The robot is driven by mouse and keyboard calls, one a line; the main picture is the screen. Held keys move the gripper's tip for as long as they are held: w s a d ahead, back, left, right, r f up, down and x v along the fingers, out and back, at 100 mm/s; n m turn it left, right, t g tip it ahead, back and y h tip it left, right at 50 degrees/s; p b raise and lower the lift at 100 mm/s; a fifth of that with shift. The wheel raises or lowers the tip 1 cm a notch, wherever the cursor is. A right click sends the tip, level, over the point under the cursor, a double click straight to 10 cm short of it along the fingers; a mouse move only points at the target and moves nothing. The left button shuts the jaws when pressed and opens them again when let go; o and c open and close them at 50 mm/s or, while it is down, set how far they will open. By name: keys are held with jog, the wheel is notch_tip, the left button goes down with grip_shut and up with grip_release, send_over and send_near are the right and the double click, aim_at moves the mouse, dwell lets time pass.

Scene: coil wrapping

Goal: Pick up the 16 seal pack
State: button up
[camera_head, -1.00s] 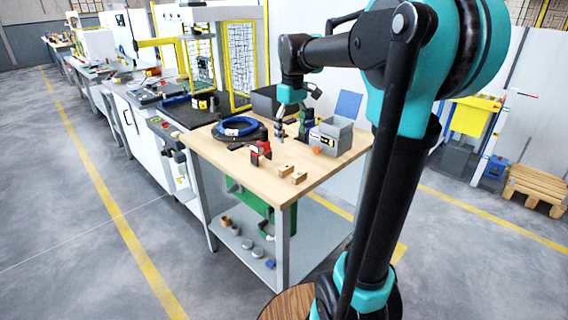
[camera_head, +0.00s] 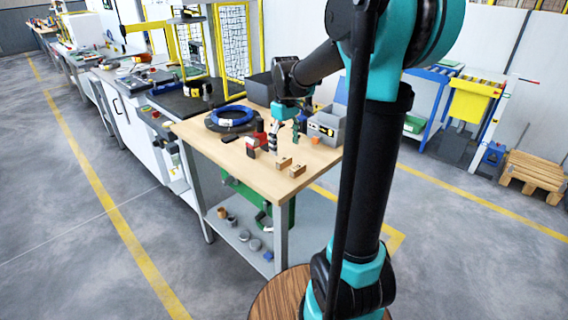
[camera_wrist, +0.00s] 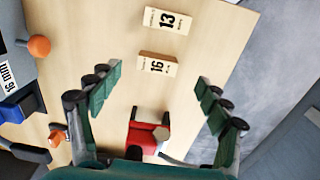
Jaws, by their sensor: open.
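The 16 seal pack (camera_wrist: 157,66) is a small tan block with a printed "16" on a white label. In the wrist view it lies on the wooden table top, just beyond my fingertips and roughly midway between them. A similar pack marked 13 (camera_wrist: 166,20) lies beside it, farther up the picture. In the head view two small blocks lie near the table's front edge, their numbers too small to read. My gripper (camera_wrist: 160,80) is open and empty above the table, its green-padded fingers wide apart. It also shows in the head view (camera_head: 274,145).
A red and white tool (camera_wrist: 148,130) lies between my fingers, nearer the palm. An orange ball-like knob (camera_wrist: 39,46) is at the left. In the head view, a blue coil (camera_head: 232,116) and a grey box (camera_head: 326,127) stand on the table (camera_head: 240,165).

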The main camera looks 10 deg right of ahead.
aim_at(284, 159)
jog(key=shift+w+a+f, duration=0.1)
jog(key=shift+w+f, duration=0.15)
jog(key=shift+f, duration=1.3)
jog(key=shift+w+f, duration=0.2)
jog(key=shift+f, duration=1.3)
jog(key=c, duration=1.3)
jog(key=shift+r, duration=0.1)
jog(key=shift+c, duration=0.2)
